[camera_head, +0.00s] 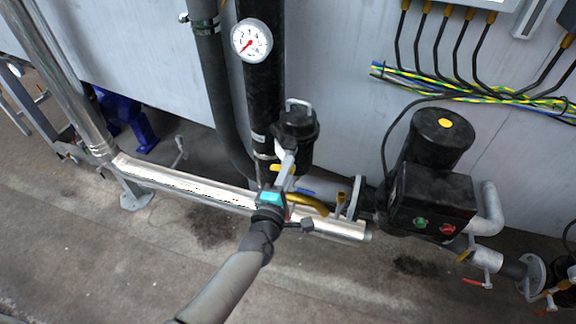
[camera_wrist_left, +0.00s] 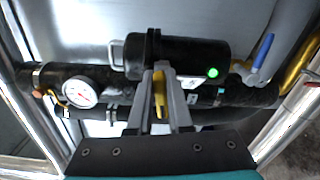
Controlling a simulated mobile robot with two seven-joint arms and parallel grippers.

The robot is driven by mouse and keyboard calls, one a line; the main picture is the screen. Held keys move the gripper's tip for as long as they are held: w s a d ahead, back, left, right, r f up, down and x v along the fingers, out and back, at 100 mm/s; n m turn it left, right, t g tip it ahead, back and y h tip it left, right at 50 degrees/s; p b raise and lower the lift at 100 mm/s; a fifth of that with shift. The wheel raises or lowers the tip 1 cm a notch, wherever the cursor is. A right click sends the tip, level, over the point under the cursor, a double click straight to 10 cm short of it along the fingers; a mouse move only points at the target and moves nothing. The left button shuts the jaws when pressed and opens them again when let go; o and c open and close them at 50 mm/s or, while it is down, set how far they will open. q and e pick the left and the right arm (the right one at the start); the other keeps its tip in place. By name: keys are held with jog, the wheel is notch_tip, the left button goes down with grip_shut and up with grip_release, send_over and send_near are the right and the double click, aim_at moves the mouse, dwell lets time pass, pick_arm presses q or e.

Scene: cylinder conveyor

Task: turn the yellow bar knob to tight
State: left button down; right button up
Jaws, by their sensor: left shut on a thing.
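The yellow bar knob (camera_wrist_left: 159,92) shows in the left wrist view between the two grey fingers of my left gripper (camera_wrist_left: 163,72), in front of a black cylindrical housing (camera_wrist_left: 185,52). In the head view a small part of the yellow bar knob (camera_head: 276,168) shows beside the fingertips of my left gripper (camera_head: 286,165), just below the black housing (camera_head: 296,128). My left gripper is shut on the knob. The fingers hide part of it, and I cannot read any tight mark. My right gripper is not in view.
A pressure gauge (camera_head: 251,40) sits on the black vertical pipe above. A silver pipe (camera_head: 190,186) runs low behind my left arm. A curved brass-coloured pipe (camera_head: 308,203) is close to the gripper. A black pump (camera_head: 432,185) stands to the right. A blue-handled valve (camera_wrist_left: 263,52) shows in the wrist view.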

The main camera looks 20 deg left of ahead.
pick_arm(q)
jog(key=m, duration=0.4)
jog(key=shift+f+m+p, duration=0.3)
jog(key=shift+f+p, duration=0.05)
jog(key=shift+p, duration=0.05)
jog(key=m, duration=0.4)
jog(key=shift+a+f+m+p, duration=0.15)
jog(key=shift+f+m+p, duration=0.15)
jog(key=shift+p, duration=0.1)
jog(key=m, duration=0.4)
jog(key=shift+a+f+p, duration=0.2)
jog(key=shift+p, duration=0.15)
jog(key=shift+a+f+m, duration=0.1)
jog(key=shift+a+m, duration=0.05)
jog(key=shift+m, duration=1.1)
jog(key=shift+a+m, duration=0.15)
jog(key=shift+m, duration=1.1)
jog(key=c, duration=0.8)
grip_release()
jog(key=shift+c, duration=0.2)
jog(key=shift+p, duration=0.3)
jog(key=s+p, duration=0.2)
jog(key=s, duration=1.3)
jog(key=shift+s+a, duration=0.15)
jog(key=shift+a, duration=0.1)
